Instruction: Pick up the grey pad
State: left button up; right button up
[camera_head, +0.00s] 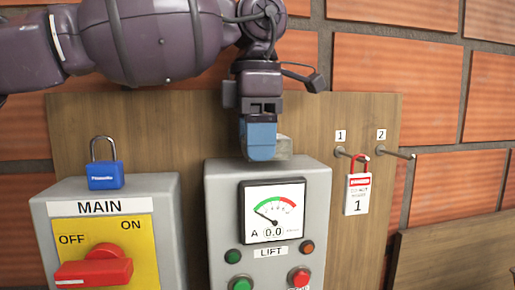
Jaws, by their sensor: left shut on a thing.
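The grey pad (284,148) shows as a small grey block on top of the LIFT box, mostly hidden behind my left gripper's fingers. My left gripper (260,145) has blue fingertips, points down over the top of the LIFT box and is shut on the grey pad. I cannot tell whether the pad touches the box top. My right gripper is out of view.
The grey LIFT box (222,200) has a dial, buttons and lamps. To its left is the MAIN box (45,225) with a red rotary switch (95,270) and a blue padlock (105,175) on top. A red-and-white tag (357,200) marked 1 hangs from hook 1; hook 2 (400,154) is empty.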

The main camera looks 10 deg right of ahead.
pick_arm(q)
notch_tip(320, 180, up, 19)
jog(key=p, duration=0.2)
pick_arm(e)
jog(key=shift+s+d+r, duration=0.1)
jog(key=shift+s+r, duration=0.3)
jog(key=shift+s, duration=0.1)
pick_arm(q)
jog(key=shift+f, duration=0.1)
jog(key=shift+o, duration=1.2)
jog(key=shift+c, duration=1)
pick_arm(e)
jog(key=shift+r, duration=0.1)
pick_arm(q)
jog(key=shift+s, duration=0.15)
